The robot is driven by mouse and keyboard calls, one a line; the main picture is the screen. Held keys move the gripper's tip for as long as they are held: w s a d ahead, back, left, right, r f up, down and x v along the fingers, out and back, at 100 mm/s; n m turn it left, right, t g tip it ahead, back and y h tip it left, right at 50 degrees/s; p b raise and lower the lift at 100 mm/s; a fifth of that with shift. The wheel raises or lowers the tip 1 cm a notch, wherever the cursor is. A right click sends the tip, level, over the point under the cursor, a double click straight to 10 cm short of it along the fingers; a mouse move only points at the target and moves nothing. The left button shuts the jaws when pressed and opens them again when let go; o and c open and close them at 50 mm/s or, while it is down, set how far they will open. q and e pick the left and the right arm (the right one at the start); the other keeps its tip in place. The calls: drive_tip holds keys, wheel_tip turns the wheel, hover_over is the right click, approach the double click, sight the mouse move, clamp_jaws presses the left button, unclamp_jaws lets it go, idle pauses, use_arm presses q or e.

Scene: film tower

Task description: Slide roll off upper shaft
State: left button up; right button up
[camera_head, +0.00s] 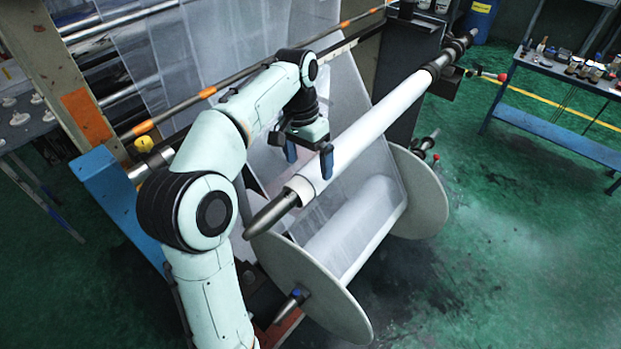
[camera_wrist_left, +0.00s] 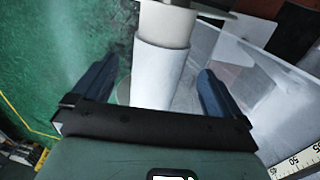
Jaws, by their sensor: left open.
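The white roll (camera_head: 372,122) sits around the upper shaft (camera_head: 271,211), whose bare tapered end sticks out at the lower left and whose other end reaches the dark machine frame at the upper right. My left gripper (camera_head: 308,159) is open at the roll's near end, with one blue finger on each side of it. In the left wrist view the roll (camera_wrist_left: 158,75) shows between the two open fingers of my left gripper (camera_wrist_left: 154,92). I cannot tell whether a finger touches it. My right gripper is not in view.
A large spool with grey round flanges (camera_head: 335,290) is below the upper shaft. A blue table (camera_head: 560,70) with jars and bottles stands at the upper right. A blue drum (camera_head: 482,16) is behind. The green floor at the right is clear.

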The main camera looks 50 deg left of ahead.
sight(308, 172)
use_arm(q)
drive_tip(key=f, duration=0.4)
drive_tip(key=shift+s+d+f+b, duration=0.3)
drive_tip(key=shift+d+f+b, duration=0.05)
drive_tip(key=shift+f+b, duration=0.05)
drive_tip(key=shift+w+f, duration=0.25)
drive_tip(key=shift+f, duration=0.55)
drive_tip(key=shift+d, duration=0.1)
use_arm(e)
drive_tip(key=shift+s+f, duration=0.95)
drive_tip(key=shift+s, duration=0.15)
